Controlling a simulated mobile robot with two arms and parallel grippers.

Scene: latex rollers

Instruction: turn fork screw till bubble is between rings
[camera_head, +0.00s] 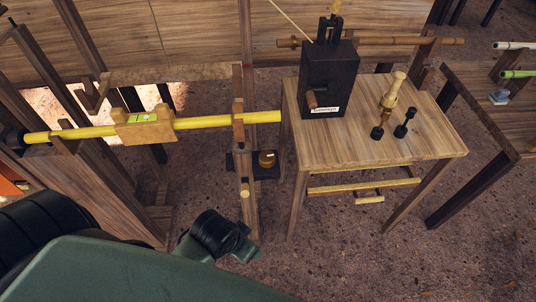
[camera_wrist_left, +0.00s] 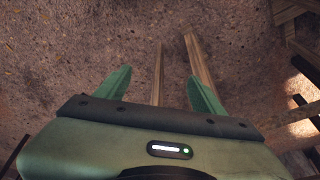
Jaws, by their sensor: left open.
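A yellow roller (camera_head: 210,122) lies nearly level across the left of the head view. A wooden level block (camera_head: 157,128) with a small yellow-green vial (camera_head: 143,118) sits on it. The bubble and rings are too small to read. The roller's right part passes by an upright wooden fork post (camera_head: 239,110). A small pale knob (camera_head: 245,190) is low on that post; I cannot tell whether it is the fork screw. My left arm reaches in from the lower left, its dark wrist short of the post. In the wrist view my left gripper (camera_wrist_left: 160,77) is open, pointing toward the floor and wooden bars (camera_wrist_left: 200,65).
A wooden table (camera_head: 350,145) carries a dark box (camera_head: 328,80) and a turned wooden handle piece (camera_head: 390,92). Another bench (camera_head: 490,100) stands right. Floor (camera_head: 330,245) is clear at lower middle.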

